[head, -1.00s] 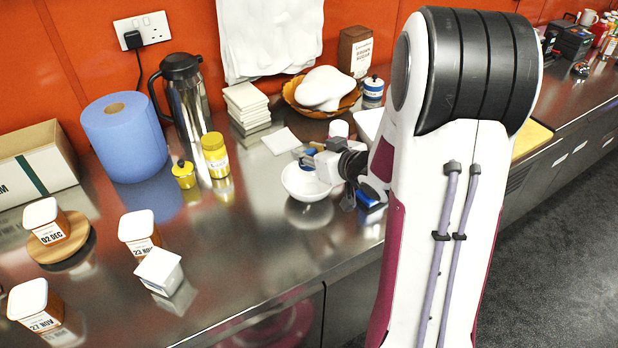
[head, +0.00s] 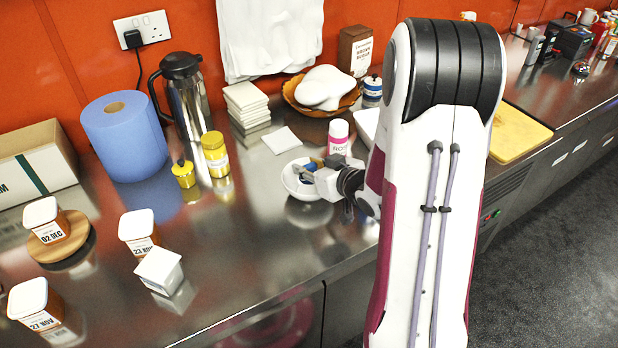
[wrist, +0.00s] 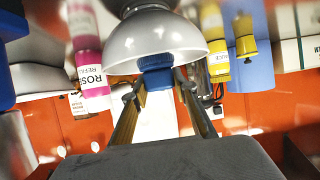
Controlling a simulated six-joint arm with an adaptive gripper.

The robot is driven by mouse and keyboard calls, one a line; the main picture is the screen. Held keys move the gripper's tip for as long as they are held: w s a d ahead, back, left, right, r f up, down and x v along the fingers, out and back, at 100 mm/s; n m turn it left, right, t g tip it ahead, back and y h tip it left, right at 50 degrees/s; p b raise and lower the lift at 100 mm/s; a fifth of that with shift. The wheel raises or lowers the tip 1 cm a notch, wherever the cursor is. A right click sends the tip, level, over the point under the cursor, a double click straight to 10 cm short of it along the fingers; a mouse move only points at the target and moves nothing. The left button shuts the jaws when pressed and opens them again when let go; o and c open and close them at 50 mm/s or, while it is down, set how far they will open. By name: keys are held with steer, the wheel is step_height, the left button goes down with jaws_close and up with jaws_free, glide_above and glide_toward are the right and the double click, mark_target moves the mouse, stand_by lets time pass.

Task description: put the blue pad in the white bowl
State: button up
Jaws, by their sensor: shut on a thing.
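The white bowl (head: 290,184) stands upright on the steel counter, left of my arm. My gripper (head: 307,169) is at the bowl, over its right side, shut on the blue pad (head: 312,162). In the wrist view the pad (wrist: 156,72) sits between my two fingertips (wrist: 158,86), overlapping the edge of the bowl (wrist: 150,38). My gripper hides part of the bowl and pad in the head view. I cannot tell whether the pad touches the bowl.
A pink-and-white rose bottle (head: 339,138) stands close behind the bowl. A white tile (head: 281,140) lies behind it to the left. The counter in front (head: 250,240) is clear.

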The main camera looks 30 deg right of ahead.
steer(key=shift+f, duration=2)
steer(key=shift+f, duration=0.1)
steer(key=o, duration=0.8)
steer(key=shift+v, duration=3.8)
steer(key=shift+w+r, duration=0.1)
steer(key=shift+r, duration=0.15)
